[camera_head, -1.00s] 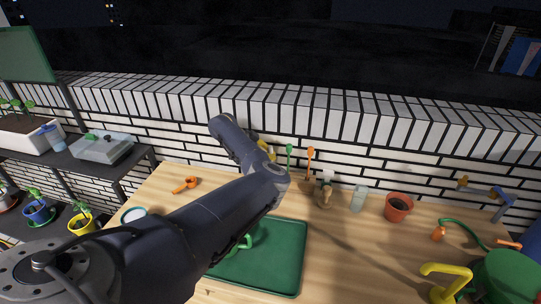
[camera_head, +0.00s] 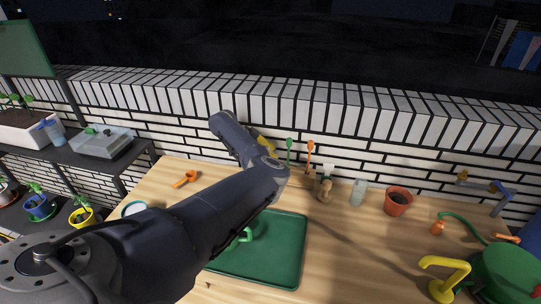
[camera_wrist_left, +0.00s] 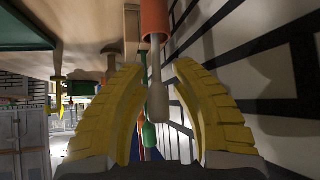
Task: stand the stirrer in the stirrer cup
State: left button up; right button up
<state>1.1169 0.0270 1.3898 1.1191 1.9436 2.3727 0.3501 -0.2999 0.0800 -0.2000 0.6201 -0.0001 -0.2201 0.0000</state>
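In the left wrist view a pale grey rod with a thicker rounded end (camera_wrist_left: 157,100), which looks like the stirrer, lies between the yellow fingers of my left gripper (camera_wrist_left: 160,68). The fingers are apart, with a gap on each side of the rod. The rod's other end meets an orange cylinder (camera_wrist_left: 155,18), perhaps the stirrer cup; whether it stands inside cannot be told. In the head view the yellow fingers (camera_head: 266,144) show near the brick wall, partly behind my left arm. The stirrer and that cylinder are hidden there. My right gripper is not in view.
A green-headed tool (camera_head: 289,145) and an orange-headed tool (camera_head: 310,149) stand upright beside my left gripper, by the wall. A brush (camera_head: 325,188), a pale bottle (camera_head: 358,193) and a terracotta pot (camera_head: 398,201) are further right. A green tray (camera_head: 285,262) lies in front.

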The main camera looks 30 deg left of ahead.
pick_arm(q)
jog(key=shift+o, duration=0.3)
jog(key=v, duration=1.2)
dwell(1.0)
